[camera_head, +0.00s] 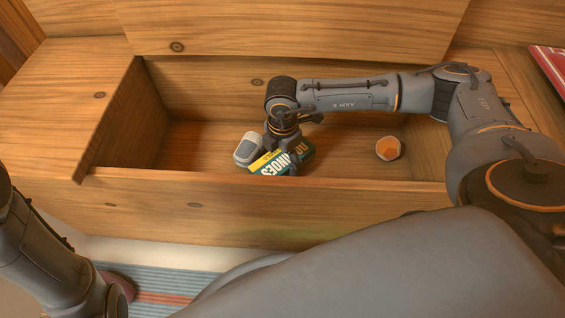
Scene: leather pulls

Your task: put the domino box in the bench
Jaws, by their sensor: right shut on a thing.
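The wooden bench (250,195) has an open compartment with its lid (290,28) raised at the back. The domino box (266,165), green with a yellow edge and white lettering, is inside the compartment, tilted in the picture. My right gripper (288,160) reaches down into the compartment and is shut on the domino box, covering part of it. I cannot tell whether the box touches the compartment floor. My left arm shows at the lower left, but its gripper is out of view.
A grey and white rounded object (247,148) lies just left of the domino box. An orange and white ball-like object (388,148) lies at the right of the compartment. A red item (549,66) rests at the upper right. A striped rug (165,290) is on the floor.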

